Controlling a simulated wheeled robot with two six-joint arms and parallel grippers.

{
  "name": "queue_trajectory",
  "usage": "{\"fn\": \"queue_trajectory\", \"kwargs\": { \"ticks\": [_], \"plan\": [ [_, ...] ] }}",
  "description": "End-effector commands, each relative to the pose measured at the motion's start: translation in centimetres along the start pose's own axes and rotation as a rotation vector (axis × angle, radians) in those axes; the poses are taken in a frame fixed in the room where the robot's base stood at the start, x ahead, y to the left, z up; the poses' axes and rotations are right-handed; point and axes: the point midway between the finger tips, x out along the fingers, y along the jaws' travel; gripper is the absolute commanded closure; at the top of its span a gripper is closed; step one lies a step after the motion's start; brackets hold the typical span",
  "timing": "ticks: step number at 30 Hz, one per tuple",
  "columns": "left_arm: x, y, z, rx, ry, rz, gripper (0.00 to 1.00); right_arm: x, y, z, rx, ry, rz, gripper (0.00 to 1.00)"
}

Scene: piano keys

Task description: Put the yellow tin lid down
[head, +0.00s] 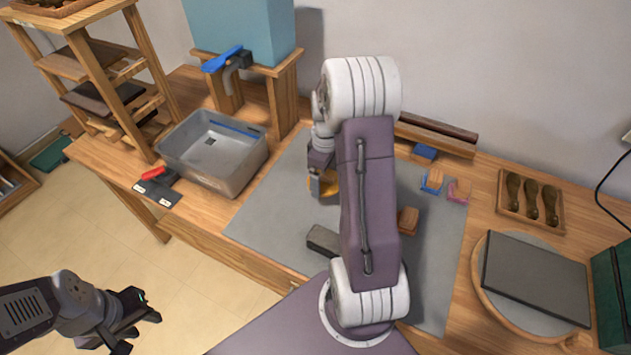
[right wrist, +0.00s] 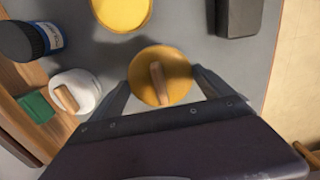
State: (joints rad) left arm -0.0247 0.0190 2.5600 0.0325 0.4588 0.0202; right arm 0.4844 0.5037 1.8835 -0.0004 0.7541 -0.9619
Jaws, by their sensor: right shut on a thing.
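The yellow tin lid (right wrist: 176,88) is a round ochre disc with a wooden handle across its top. My right gripper (right wrist: 161,87) is shut on it, one finger at each side of the rim. Its height above the grey mat cannot be told. A brighter yellow round thing (right wrist: 122,10) lies apart from it at the top edge of the right wrist view. In the head view my right arm hides much of the mat, and only a bit of yellow shows under the right gripper (head: 322,172). My left gripper (head: 138,322) is open and empty over the floor.
The grey mat (head: 270,205) has bare room at its left. A white lidded tin (right wrist: 88,84), a dark jar (right wrist: 22,42) and a dark block (right wrist: 238,18) stand around the lid. A grey bin (head: 238,180) is left of the mat, a round board (head: 480,285) right.

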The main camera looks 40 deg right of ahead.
Motion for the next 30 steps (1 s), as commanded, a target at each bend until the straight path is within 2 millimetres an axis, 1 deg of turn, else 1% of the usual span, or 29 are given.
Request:
{"fn": "queue_trajectory", "kwargs": {
  "ticks": [1,3,7,12,16,19,26,30],
  "plan": [
    [-0.2,0.0,0.0,0.0,0.0,0.0,0.64,0.8,0.6,-1.1,-0.003,-0.002,-0.003,0.49],
    [-0.2,0.0,0.0,0.0,0.0,0.0,0.64,1.7,1.4,-2.4,-0.002,-0.002,-0.003,0.49],
    [-0.3,0.0,0.0,0.0,0.0,0.0,0.64,2.6,2.4,-3.8,-0.001,0.0,0.0,0.49],
    [-0.3,0.0,0.0,0.0,0.0,0.0,0.64,3.2,2.5,-4.0,0.0,-0.001,-0.001,0.49],
    [-0.2,0.0,0.0,0.0,0.0,0.0,0.64,5.5,2.4,-3.9,0.0,-0.003,-0.003,0.49],
    [-0.2,0.0,0.0,0.0,0.0,0.0,0.64,6.7,2.5,-4.0,0.0,-0.001,-0.002,0.49],
    [-0.2,0.0,0.0,0.0,0.0,0.0,0.64,6.8,2.5,-4.0,0.0,0.0,0.0,0.49],
    [0.0,0.0,0.0,0.0,0.0,0.0,0.64,7.2,2.5,-4.0,0.0,0.0,-0.001,0.49]
  ]
}}
